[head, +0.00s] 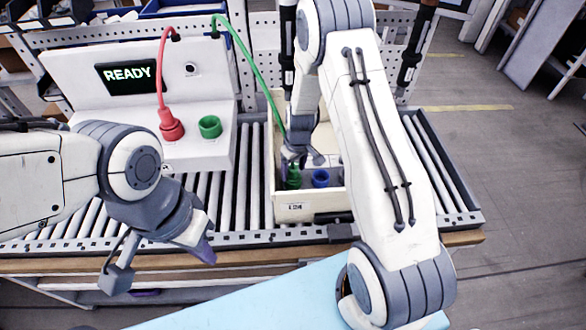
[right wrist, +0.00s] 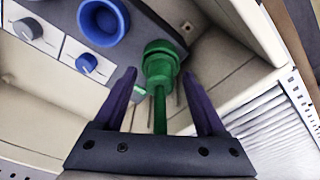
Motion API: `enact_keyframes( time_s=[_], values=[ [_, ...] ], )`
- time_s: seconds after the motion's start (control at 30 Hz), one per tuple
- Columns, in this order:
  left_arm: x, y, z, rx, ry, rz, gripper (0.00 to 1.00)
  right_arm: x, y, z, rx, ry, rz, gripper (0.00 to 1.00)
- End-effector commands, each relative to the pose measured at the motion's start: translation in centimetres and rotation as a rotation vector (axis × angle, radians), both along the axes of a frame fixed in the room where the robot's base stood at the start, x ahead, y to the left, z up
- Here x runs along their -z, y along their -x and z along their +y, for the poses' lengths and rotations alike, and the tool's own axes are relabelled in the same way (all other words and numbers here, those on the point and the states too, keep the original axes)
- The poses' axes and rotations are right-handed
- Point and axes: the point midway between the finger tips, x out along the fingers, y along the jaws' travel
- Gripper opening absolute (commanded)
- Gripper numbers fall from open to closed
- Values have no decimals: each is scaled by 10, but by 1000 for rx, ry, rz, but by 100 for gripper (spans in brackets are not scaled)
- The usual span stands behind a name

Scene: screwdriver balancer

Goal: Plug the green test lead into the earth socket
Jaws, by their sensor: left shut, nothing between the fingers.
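The green test lead (head: 247,57) runs from the white tester down into a cream box. Its green plug (head: 293,177) is in the box, left of a blue socket (head: 320,178). In the right wrist view the plug (right wrist: 160,62) stands between and beyond the purple fingertips, with a gap on each side. My right gripper (head: 300,157), also in the right wrist view (right wrist: 160,78), is open around it. The plug hides what is under it, so I cannot tell how deep it sits. My left gripper (head: 206,256) is shut and empty in front of the conveyor.
The white tester (head: 70,70) reads READY. A red plug (head: 171,127) and an empty green ring (head: 210,126) are on its ledge. The cream box (head: 300,206) stands on the roller conveyor (head: 253,165); its walls are close to my right gripper. Dark tools hang behind.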

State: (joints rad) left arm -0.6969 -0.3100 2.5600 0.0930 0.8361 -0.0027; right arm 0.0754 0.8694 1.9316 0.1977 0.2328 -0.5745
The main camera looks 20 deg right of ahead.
Motion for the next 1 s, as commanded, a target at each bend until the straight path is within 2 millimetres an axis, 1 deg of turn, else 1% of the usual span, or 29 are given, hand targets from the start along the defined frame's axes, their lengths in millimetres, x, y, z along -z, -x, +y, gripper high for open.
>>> enact_keyframes(
  time_s=[0.13, 0.23, 0.37, 0.5, 0.7, 0.8, 1.0],
  values=[
    [1, 0, 0, -6, 0, 1, 0, -2, 0, 0, 0, 0, -1, 73],
    [4, 0, 0, -6, 0, 1, 0, -12, 0, -1, 0, 0, -4, 73],
    [10, 0, 0, -5, 0, 0, 0, -34, 2, -1, -1, 0, -6, 73],
    [16, 0, 0, -5, 0, 0, 0, -61, 5, -3, -1, 1, -8, 73],
    [21, 0, 0, -4, 0, 0, 0, -91, 9, -4, 0, 0, -4, 73],
    [23, 0, 0, -4, 0, 0, 0, -100, 11, -4, -1, 0, -2, 73],
    [23, 0, 0, -4, 0, 0, 0, -104, 12, -4, 0, 0, 1, 73]
  ],
)
